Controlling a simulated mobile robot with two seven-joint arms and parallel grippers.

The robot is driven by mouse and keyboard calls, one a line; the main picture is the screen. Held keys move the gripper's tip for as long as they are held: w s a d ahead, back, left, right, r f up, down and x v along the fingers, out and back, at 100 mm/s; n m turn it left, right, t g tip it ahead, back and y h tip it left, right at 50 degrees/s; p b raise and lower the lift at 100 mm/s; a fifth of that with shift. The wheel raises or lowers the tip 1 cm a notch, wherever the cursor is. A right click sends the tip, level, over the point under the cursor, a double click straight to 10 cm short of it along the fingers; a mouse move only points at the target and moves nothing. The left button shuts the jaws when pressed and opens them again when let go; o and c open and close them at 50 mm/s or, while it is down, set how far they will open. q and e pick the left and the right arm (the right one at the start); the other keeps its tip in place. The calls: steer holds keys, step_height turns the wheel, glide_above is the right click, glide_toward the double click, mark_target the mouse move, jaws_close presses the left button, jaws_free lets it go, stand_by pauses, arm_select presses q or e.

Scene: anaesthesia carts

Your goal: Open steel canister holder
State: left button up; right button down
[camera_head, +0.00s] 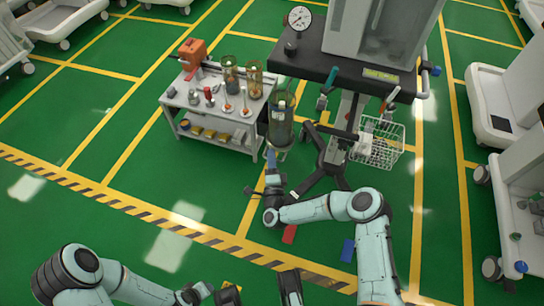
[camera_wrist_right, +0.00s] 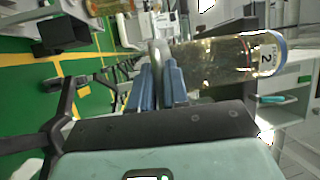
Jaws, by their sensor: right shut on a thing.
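The canister (camera_head: 281,127) is a clear, amber-tinted cylinder hanging at the front left of the anaesthesia cart. In the right wrist view the canister (camera_wrist_right: 228,60) lies sideways in the picture, with a "2" label at its end. My right gripper (camera_head: 271,156) is just below the canister. Its blue fingers (camera_wrist_right: 159,84) are shut on a grey steel part of the canister holder (camera_wrist_right: 160,52), beside the canister's end. The rest of the holder is largely hidden. My left gripper (camera_head: 258,291) is at the bottom edge, partly cut off, with its fingertips not clear.
A grey side table (camera_head: 237,124) with several jars, bottles and an orange box stands left of the canister. The cart's black top (camera_head: 345,76) overhangs at the right, with a wire basket (camera_head: 379,143) below. Black cart legs (camera_head: 322,178) spread close beside my right forearm. Open green floor lies left.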

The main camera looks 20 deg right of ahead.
arm_select(q)
steer(key=shift+s+a, duration=0.15)
steer(key=shift+s, duration=0.05)
arm_select(e)
steer(key=shift+s+a, duration=0.15)
steer(key=shift+s, duration=0.1)
steer(key=c, duration=1.2)
jaws_free()
